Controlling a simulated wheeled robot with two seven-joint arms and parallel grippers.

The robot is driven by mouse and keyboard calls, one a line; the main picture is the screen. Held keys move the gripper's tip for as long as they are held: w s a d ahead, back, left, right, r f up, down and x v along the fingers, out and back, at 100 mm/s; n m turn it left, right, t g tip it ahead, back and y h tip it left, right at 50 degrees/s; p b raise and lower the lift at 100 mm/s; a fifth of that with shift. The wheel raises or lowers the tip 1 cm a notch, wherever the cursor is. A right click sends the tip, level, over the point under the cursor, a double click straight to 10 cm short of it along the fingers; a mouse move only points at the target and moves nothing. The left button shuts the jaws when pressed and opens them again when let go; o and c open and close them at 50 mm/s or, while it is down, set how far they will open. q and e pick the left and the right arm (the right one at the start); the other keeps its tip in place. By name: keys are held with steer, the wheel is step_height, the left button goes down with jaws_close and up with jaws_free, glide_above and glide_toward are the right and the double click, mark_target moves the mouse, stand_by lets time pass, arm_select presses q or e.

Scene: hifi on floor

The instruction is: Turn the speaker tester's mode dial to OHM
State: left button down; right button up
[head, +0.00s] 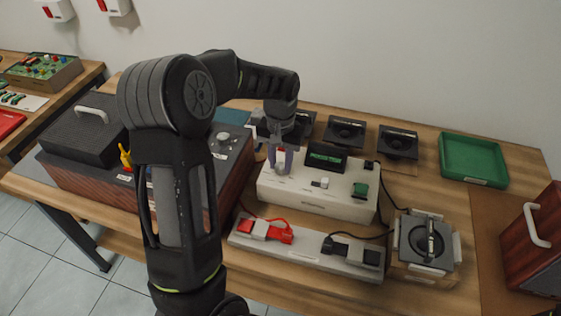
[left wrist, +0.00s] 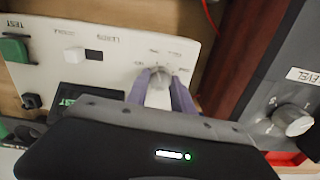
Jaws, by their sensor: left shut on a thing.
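The speaker tester (head: 330,203) is a white box on the wooden bench with a dark display (head: 326,156) and a green TEST button (head: 360,190). It also shows in the left wrist view (left wrist: 95,25), where its panel looks upside down. The mode dial (left wrist: 159,78) is a pale knob on the panel with small labels around it, too blurred to read surely. My left gripper (head: 282,162) reaches down onto the dial. Its fingers (left wrist: 160,92) are shut on the dial, one on each side, and hide part of it. My right gripper is not in view.
A grey strip (head: 306,258) with a red clip (head: 266,231) and a black clip (head: 352,249) lies in front of the tester. A wooden amplifier with a LEVEL knob (left wrist: 292,121) stands close beside it. A green tray (head: 473,161) is at the back right.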

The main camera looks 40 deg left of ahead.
mark_target(280, 165)
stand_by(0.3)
arm_select(q)
steer(key=c, duration=1.1)
jaws_free()
steer(key=shift+r+b, duration=0.35)
steer(key=shift+r, duration=3.55)
